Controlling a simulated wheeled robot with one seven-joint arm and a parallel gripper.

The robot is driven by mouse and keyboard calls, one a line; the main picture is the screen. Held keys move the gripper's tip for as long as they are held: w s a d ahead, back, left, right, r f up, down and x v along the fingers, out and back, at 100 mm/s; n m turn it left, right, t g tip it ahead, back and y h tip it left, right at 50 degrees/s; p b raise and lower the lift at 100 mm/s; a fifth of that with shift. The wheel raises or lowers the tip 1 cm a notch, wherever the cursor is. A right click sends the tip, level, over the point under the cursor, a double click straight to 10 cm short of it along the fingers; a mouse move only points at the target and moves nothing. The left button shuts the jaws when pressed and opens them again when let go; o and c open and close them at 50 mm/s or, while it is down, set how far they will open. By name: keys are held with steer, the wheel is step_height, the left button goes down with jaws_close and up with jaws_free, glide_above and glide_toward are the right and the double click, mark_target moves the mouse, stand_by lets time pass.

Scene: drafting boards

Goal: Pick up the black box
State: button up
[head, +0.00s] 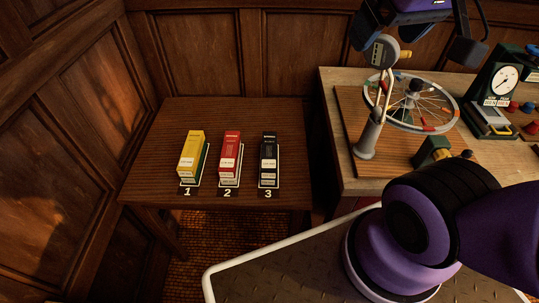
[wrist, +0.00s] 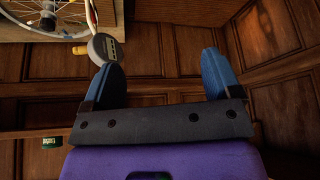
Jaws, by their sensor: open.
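In the head view my gripper (head: 416,36) is at the top, partly cut off, above the workbench and well to the right of the black box.
A red box (head: 229,158) on pad 2 and a yellow box (head: 191,154) on pad 1 stand left of the black box. The workbench (head: 345,169) holds a spoked wheel (head: 446,101), a gauge stand (head: 367,140) and a dial instrument (head: 505,77). The small table's front is bare.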

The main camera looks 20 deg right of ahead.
steer(key=shift+o, duration=0.4)
steer(key=m+g+y, duration=0.2)
steer(key=m+g, duration=0.1)
steer(key=g, duration=0.4)
glide_above(269, 149)
steer(key=w+d, duration=0.2)
steer(key=d, duration=0.1)
steer(key=w+d+f+x, duration=0.1)
steer(key=w+d+x, duration=0.1)
steer(key=x, duration=1.1)
steer(key=w+d+x, duration=0.2)
steer(key=x, duration=1.1)
steer(key=f, duration=0.5)
steer(key=w+f+m+g, duration=0.1)
steer(key=f, duration=0.4)
steer(key=a+f+g, duration=0.1)
steer(key=f, duration=0.5)
steer(key=shift+w, duration=0.25)
steer(key=x, duration=0.5)
steer(key=shift+s+f, duration=0.15)
steer(key=shift+f, duration=0.2)
steer(key=shift+x, duration=2.75)
steer(key=shift+s+d, duration=0.1)
steer(key=shift+s, duration=0.1)
